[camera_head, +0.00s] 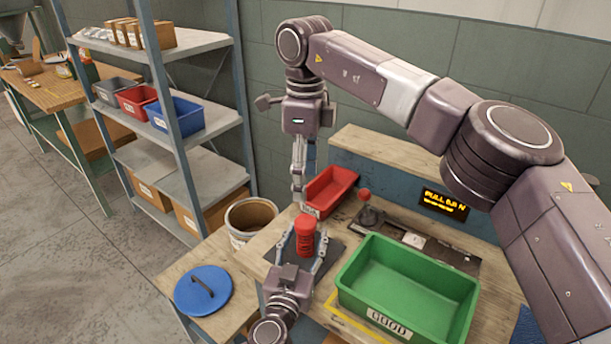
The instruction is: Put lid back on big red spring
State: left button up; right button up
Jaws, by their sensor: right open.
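A red upright cylinder (305,240) with a rounded top stands on a dark plate on the workbench. It may be the big red spring, but no coils can be made out. A round blue lid (203,290) with a dark handle lies flat on the lower wooden surface at left. My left gripper (305,250) comes from below, its fingers spread on either side of the red cylinder, with gaps apparent. My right gripper (298,190) hangs fingers-down behind and above the cylinder, empty, beside the red bin. Its fingers show nearly edge-on.
An open round bucket (251,217) stands left of the bench. A red bin (330,190) and a large green bin (409,287) sit on the bench. A red-knobbed lever (366,205) and a lit display (445,203) are behind. Metal shelves (190,100) stand at left.

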pick_arm(q)
jog(key=shift+s, duration=0.1)
jog(key=v, duration=1.1)
jog(key=shift+s+a, duration=0.2)
jog(key=shift+s, duration=0.2)
